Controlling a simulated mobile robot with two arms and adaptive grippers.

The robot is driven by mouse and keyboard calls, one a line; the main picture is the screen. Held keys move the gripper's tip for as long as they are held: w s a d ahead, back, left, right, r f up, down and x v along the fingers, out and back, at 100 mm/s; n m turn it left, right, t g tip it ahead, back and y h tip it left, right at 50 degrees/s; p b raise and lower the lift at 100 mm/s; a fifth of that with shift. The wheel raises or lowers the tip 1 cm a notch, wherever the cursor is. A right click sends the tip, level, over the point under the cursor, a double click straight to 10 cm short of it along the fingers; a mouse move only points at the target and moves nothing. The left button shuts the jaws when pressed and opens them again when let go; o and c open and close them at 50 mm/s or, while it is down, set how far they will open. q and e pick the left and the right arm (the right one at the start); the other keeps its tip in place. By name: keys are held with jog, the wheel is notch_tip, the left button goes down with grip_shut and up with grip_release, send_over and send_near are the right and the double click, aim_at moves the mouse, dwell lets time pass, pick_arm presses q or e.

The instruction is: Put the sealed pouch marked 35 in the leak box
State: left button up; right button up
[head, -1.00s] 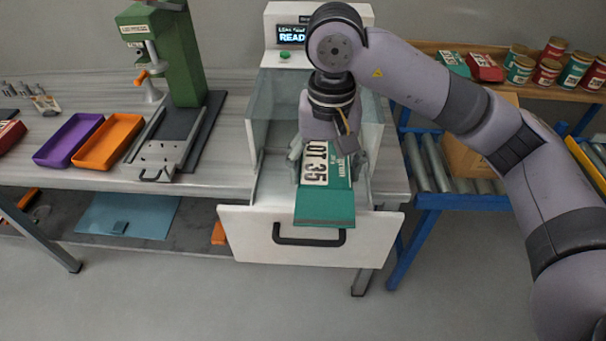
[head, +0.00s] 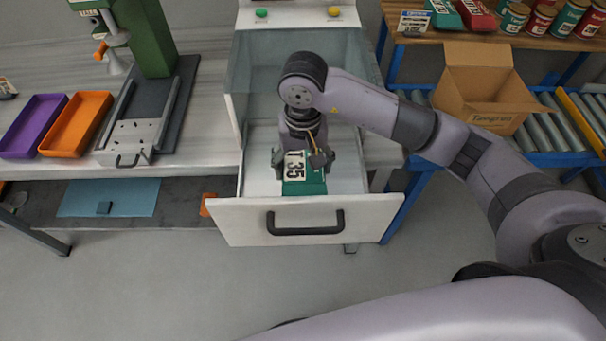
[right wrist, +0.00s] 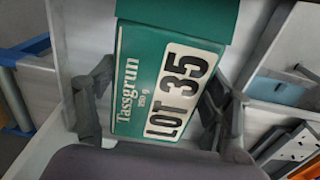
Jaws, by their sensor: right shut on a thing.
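The green sealed pouch (head: 303,188) has a white label reading LOT 35, and in the right wrist view the pouch (right wrist: 140,75) also reads Tassgrun. My right gripper (head: 302,160) is shut on the pouch from above, with one finger on each side; it also shows in the right wrist view (right wrist: 160,105). The leak box (head: 232,215) has its drawer pulled out, with a white front and a black handle. The pouch is low within the drawer opening, behind the front panel. Whether it touches the drawer floor I cannot tell. My left gripper is not in view.
Purple (head: 33,125) and orange (head: 77,124) trays and a green press (head: 146,40) stand left on the bench. An open cardboard box (head: 490,95) sits on the roller conveyor at right. Cans and pouches stand on the wooden shelf (head: 420,38) behind it.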

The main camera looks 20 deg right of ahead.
aim_at(303, 178)
jog(key=shift+f, duration=0.75)
notch_tip(303, 178, down, 4)
jog(key=shift+r+p, duration=0.25)
jog(key=shift+p, duration=0.2)
jog(key=shift+f, duration=0.35)
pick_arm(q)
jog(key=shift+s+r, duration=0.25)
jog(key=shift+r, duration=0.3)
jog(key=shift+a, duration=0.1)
pick_arm(e)
jog(key=shift+f, duration=0.15)
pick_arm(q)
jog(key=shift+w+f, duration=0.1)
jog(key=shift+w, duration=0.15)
pick_arm(e)
jog(key=o, duration=0.9)
